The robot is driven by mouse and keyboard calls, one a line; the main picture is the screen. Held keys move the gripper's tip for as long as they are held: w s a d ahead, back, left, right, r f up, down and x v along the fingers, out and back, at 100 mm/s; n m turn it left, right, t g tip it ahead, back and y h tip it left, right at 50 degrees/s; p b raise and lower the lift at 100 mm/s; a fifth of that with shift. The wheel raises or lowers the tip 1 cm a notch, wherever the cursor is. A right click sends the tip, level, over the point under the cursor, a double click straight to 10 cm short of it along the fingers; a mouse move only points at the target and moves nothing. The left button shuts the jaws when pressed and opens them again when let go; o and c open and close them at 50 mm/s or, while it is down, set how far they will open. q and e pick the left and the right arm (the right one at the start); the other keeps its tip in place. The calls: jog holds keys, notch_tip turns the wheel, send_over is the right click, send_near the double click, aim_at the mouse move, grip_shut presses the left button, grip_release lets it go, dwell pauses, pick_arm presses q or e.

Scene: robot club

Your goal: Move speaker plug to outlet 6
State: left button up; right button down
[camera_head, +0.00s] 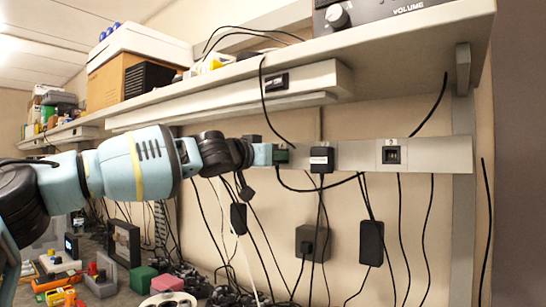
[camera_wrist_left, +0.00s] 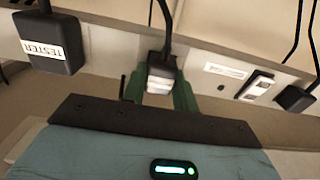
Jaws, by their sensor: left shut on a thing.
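My left gripper (camera_head: 283,156) reaches from the left to the grey outlet strip (camera_head: 355,155) on the wall. In the left wrist view its green fingers (camera_wrist_left: 162,90) are shut on a black plug (camera_wrist_left: 163,64) with a white label and a cord. The label is too small to read, so I cannot confirm that it is the speaker plug. The plug is at the strip; I cannot tell whether it is seated. A bare outlet (camera_head: 391,155) shows toward the strip's right end; its number is unreadable. My right gripper is not in view.
A black plug labelled TESTER (camera_wrist_left: 45,42) sits on the strip beside my gripper; it also shows in the head view (camera_head: 322,159). Cords and black adapters (camera_head: 371,243) hang below. A shelf (camera_head: 410,32) above holds a VOLUME box (camera_head: 370,12). Clutter covers the bench at lower left.

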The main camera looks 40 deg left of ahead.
pick_arm(q)
jog(key=shift+w, duration=0.25)
dwell(0.7)
jog(key=o, duration=1)
jog(key=shift+w, duration=0.1)
jog(key=shift+s+d, duration=0.25)
jog(key=shift+s, duration=1.75)
jog(key=shift+s+d, duration=0.2)
jog(key=shift+s, duration=1.75)
